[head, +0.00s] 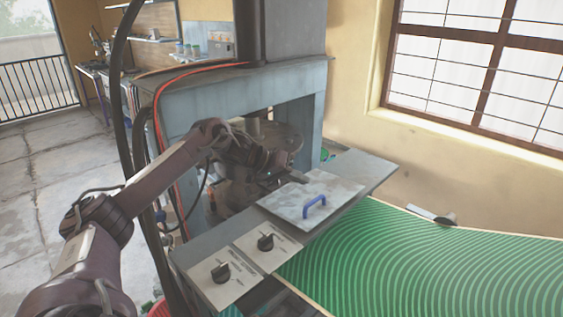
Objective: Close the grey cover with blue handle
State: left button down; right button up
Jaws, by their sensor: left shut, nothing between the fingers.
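The grey cover (338,188) is a flat, worn plate. It lies about level over the press's front ledge. Its blue handle (314,206) is a small arch standing up near the front edge. My left gripper (297,177) is shut and empty. It is at the cover's back left edge, away from the handle; I cannot tell whether it touches the cover. What lies under the cover is hidden. My right gripper is not in view.
The press frame (316,100) stands behind the cover, with round metal parts inside. Two black knobs (266,242) (221,272) sit on panels left of the cover. A green patterned surface (440,260) lies at the right. Cables (178,200) hang by the frame's left side.

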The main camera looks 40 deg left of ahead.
aim_at(312, 201)
pick_arm(q)
jog(key=shift+s+d+f+p, duration=0.15)
jog(key=shift+d+f+p, duration=0.15)
jog(key=shift+d+f, duration=0.45)
jog(key=shift+s+d+f, duration=0.1)
jog(key=shift+d+f, duration=0.1)
jog(key=shift+f, duration=0.15)
jog(key=shift+d+f, duration=0.15)
jog(key=shift+f, duration=0.05)
jog(key=shift+d+f, duration=0.1)
jog(key=shift+f, duration=0.05)
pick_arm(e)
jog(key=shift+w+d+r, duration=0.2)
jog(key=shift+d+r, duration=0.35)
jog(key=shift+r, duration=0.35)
pick_arm(q)
jog(key=shift+s+d+f, duration=0.1)
jog(key=shift+d+f, duration=0.15)
jog(key=shift+f, duration=0.25)
jog(key=shift+d+f, duration=0.25)
jog(key=shift+f, duration=0.25)
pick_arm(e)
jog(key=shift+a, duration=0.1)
pick_arm(q)
jog(key=shift+p, duration=0.3)
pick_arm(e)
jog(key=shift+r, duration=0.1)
